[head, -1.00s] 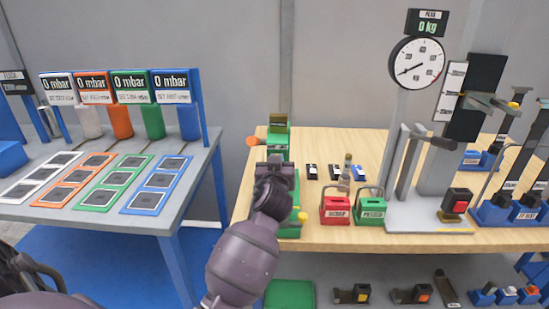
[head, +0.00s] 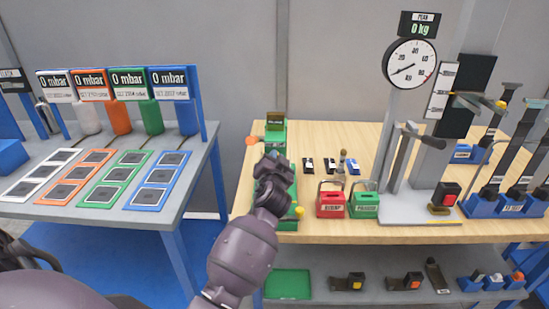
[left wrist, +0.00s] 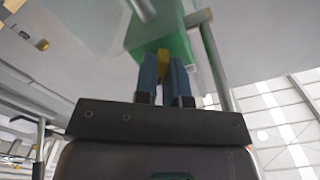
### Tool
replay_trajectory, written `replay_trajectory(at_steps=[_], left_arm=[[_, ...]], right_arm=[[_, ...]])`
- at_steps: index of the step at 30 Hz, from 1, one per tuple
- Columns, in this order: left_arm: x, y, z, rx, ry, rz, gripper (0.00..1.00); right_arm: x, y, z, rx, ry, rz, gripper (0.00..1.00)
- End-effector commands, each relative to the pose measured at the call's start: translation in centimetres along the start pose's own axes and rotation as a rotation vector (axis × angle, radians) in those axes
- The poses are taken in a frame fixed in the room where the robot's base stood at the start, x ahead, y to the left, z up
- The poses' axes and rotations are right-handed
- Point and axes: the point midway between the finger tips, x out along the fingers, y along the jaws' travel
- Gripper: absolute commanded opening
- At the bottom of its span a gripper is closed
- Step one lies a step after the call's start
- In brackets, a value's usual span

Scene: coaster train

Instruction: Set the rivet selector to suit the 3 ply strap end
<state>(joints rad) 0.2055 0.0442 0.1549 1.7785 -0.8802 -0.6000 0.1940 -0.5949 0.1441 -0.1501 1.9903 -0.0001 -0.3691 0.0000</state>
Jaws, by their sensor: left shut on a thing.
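A green riveting machine (head: 276,135) stands at the left end of the wooden bench, with an orange knob (head: 252,140) on its left and a yellow knob (head: 299,211) at its near right. My left gripper (head: 271,157) is over the middle of this machine and hides part of it. In the left wrist view its two blue fingers (left wrist: 164,78) are shut on a small yellow piece (left wrist: 163,60) in front of a green block. I cannot read any selector mark. Several small strap pieces (head: 330,165) lie right of the machine; their ply cannot be told. My right gripper is not in view.
A red box (head: 331,204) and a green box (head: 364,205) with handles stand near the bench's front edge. A dial gauge stand (head: 410,64) rises to their right. A grey table (head: 190,200) with coloured pads is at left, across a gap.

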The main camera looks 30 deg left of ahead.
Motion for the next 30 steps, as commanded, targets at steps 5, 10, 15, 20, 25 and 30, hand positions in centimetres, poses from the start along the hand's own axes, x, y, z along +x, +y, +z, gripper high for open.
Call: replay_trajectory(at_steps=[5,10,15,20,25,30], left_arm=[[0.0,0.0,-0.1,0.015,0.001,-0.001,0.0],[0.0,0.0,-0.1,0.017,0.002,-0.001,0.0],[0.0,0.0,-0.1,0.016,0.002,-0.001,0.14],[0.0,0.0,-0.1,0.015,0.001,0.0,0.21],[-0.1,0.0,0.0,0.014,0.001,0.0,0.21],[-1.3,0.1,0.1,0.013,0.0,0.001,0.21]], right_arm=[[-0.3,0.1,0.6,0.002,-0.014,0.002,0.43],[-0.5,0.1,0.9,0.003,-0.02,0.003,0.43],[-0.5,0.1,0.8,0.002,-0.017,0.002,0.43],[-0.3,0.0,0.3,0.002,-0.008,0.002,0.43],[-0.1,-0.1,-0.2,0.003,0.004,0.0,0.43],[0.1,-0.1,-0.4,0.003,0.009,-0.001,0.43]])
